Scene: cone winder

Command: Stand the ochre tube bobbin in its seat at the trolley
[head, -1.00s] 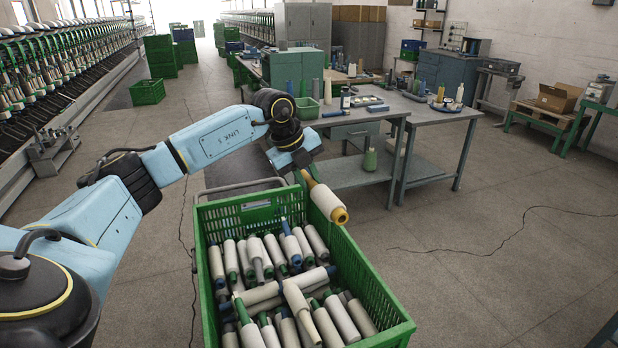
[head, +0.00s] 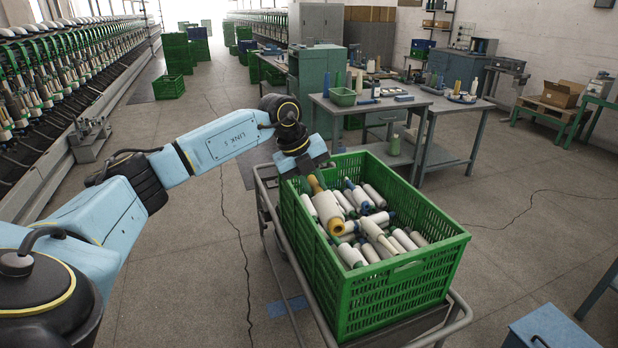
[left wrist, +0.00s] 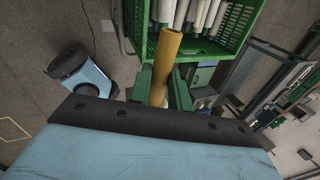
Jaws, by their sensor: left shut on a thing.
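The ochre tube bobbin (head: 327,207) has an ochre tube with pale yarn wound on it. My left gripper (head: 311,178) is shut on one end of its tube. The bobbin hangs tilted in front of the crate's left part; whether it touches the bobbins behind it I cannot tell. In the left wrist view the ochre tube (left wrist: 168,60) shows between the green fingers (left wrist: 160,84). The trolley (head: 290,283) is a metal tube frame under a green crate (head: 400,290). I cannot make out the seat. My right gripper is not in view.
The crate holds several pale bobbins (head: 375,222) with blue, green and grey tubes, lying mixed. Grey workbenches (head: 400,103) with small items stand behind it. A blue box (head: 552,327) is at the lower right.

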